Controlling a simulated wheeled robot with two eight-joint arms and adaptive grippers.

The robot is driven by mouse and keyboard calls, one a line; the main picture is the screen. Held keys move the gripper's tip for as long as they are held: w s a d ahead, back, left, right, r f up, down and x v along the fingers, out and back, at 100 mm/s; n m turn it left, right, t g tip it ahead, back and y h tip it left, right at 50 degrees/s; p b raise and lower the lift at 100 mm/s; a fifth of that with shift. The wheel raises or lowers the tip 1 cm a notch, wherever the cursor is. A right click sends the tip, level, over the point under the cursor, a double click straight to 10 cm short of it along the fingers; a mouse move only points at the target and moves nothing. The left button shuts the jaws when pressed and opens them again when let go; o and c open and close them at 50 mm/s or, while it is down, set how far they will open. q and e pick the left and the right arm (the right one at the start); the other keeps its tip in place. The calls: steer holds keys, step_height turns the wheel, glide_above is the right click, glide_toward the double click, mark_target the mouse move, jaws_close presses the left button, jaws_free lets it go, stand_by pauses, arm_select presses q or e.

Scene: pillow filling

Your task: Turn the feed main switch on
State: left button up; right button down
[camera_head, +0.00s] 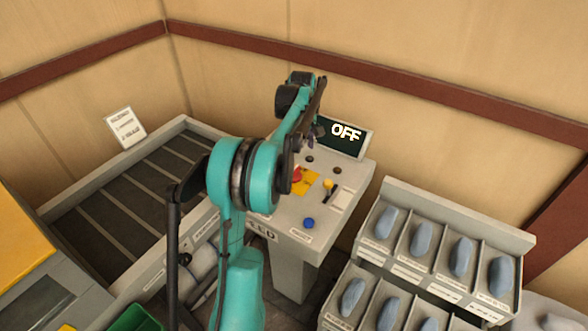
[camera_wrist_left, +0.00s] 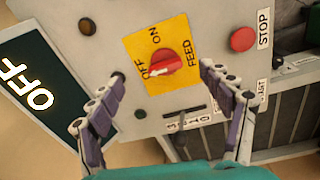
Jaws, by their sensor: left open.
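The feed main switch (camera_wrist_left: 165,64) is a red rotary knob with a white pointer on a yellow plate marked ON, OFF and FEED. The pointer is turned toward the OFF mark. In the head view the red knob (camera_head: 297,174) shows on the console, partly hidden by my left arm. A dark display (camera_wrist_left: 38,95) reads OFF; it also stands at the back of the console in the head view (camera_head: 345,134). My left gripper (camera_wrist_left: 162,84) is open, its fingers on either side of the yellow plate's lower part, with nothing held. My right gripper is not in view.
A red STOP button (camera_wrist_left: 243,39) and a black slider (camera_wrist_left: 182,108) are near the switch. The console (camera_head: 288,222) also carries a blue button (camera_head: 309,223) and a yellow-knobbed lever (camera_head: 328,184). A conveyor (camera_head: 110,199) stands left; a rack (camera_head: 440,231) of blue pillow-like items stands right.

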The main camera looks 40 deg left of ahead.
mark_target(294, 169)
arm_select(q)
steer(key=shift+n+g, duration=0.3)
steer(key=shift+n, duration=0.5)
steer(key=a+f, duration=0.3)
steer(key=shift+w+a, duration=0.15)
steer(key=shift+a, duration=0.1)
step_height(294, 169, down, 7)
steer(key=shift+f+b, duration=0.15)
steer(key=shift+b, duration=0.5)
steer(key=c, duration=1.2)
